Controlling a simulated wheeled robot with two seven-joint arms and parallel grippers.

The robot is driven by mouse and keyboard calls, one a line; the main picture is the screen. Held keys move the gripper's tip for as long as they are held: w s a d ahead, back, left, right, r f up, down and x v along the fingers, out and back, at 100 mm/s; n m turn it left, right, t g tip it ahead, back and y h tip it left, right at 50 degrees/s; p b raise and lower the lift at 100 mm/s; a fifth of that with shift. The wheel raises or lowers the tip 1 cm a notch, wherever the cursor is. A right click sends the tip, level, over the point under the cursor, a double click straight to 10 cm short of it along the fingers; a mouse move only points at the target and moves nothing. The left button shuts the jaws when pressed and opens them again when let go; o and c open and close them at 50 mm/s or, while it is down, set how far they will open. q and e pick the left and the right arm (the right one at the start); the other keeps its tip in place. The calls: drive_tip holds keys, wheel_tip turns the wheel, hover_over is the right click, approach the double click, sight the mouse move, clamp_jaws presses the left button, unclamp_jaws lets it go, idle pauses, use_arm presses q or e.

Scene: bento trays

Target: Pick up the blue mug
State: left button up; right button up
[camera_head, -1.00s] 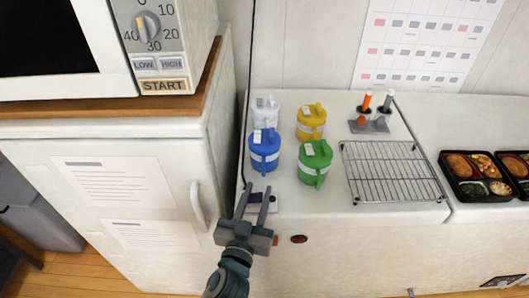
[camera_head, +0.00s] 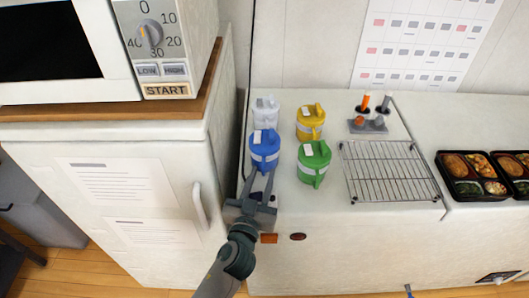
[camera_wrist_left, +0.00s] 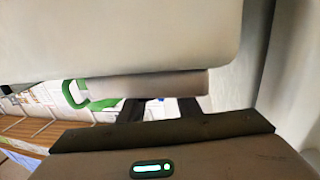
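The blue mug (camera_head: 265,146) stands upright, lidded and with a pale band, near the left end of the white counter. My left gripper (camera_head: 260,172) is open, its two fingers apart and pointing at the mug's near, lower side. The fingertips overlap the mug's lower edge in the head view; I cannot tell whether they touch it. In the left wrist view the fingers (camera_wrist_left: 160,108) are apart, with a small bluish patch between them; a large pale surface hides most of the rest.
A green mug (camera_head: 314,160) stands close on the right, a yellow mug (camera_head: 310,125) behind it and a white mug (camera_head: 265,110) behind the blue one. A wire rack (camera_head: 390,172) and food trays (camera_head: 447,183) lie further right. A white cabinet (camera_head: 180,215) borders the left.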

use_arm(q)
drive_tip(key=shift+w, duration=0.2)
idle(0.3)
clamp_jaws()
drive_tip(key=shift+r, duration=0.1)
drive_tip(key=shift+r, duration=0.1)
wheel_tip(320, 180, up, 10)
idle(0.5)
idle(0.5)
